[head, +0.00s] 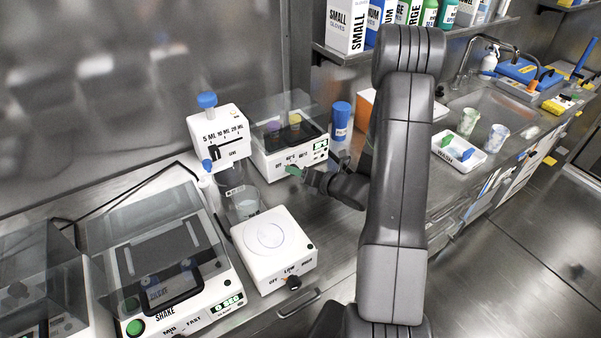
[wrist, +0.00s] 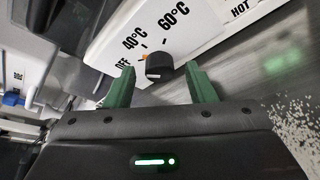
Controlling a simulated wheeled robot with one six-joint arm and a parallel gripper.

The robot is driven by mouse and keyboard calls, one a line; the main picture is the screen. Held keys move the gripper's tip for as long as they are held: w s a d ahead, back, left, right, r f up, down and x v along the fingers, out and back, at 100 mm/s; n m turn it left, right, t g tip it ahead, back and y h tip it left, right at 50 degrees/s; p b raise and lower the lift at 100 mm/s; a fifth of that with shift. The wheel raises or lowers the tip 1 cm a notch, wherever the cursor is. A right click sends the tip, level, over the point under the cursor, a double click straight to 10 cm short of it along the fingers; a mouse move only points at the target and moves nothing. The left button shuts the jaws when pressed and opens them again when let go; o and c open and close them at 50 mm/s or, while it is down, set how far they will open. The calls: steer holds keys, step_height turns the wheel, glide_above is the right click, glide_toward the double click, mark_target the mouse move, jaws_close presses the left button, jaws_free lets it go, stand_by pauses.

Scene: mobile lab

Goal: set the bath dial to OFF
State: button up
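The bath is a white box (head: 258,157) with a clear lid, at the back of the bench in the head view. Its white front panel (wrist: 105,35) fills the top of the wrist view, with OFF, 40°C and 60°C printed from left to right. The black dial (wrist: 159,67) sits below these marks. A small orange spot shows at its upper left edge; I cannot tell for sure which mark the dial points to. My gripper (wrist: 160,72) is open, its green fingers on either side of the dial, apparently with gaps. In the head view the gripper (head: 296,170) is at the bath's front.
A white box with a round plate (head: 268,241) and a shaker (head: 160,255) stand nearer on the bench. A beaker (head: 240,196) is left of my gripper. A blue-capped bottle (head: 341,118) stands right of the bath. A wash tray (head: 458,152) lies farther right.

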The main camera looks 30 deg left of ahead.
steer(key=c, duration=0.9)
steer(key=shift+f+n+b, duration=0.15)
steer(key=shift+n+b, duration=0.15)
steer(key=shift+b, duration=0.6)
steer(key=shift+s+a+n+t+h+b, duration=0.1)
steer(key=shift+n+t+h+b, duration=0.4)
steer(key=shift+b, duration=0.6)
steer(key=shift+n+b, duration=0.5)
steer(key=shift+b, duration=0.4)
steer(key=shift+s+r+n+t+b, duration=0.1)
steer(key=shift+r+n+t+b, duration=0.2)
steer(key=shift+t+b, duration=0.1)
steer(key=o, duration=1)
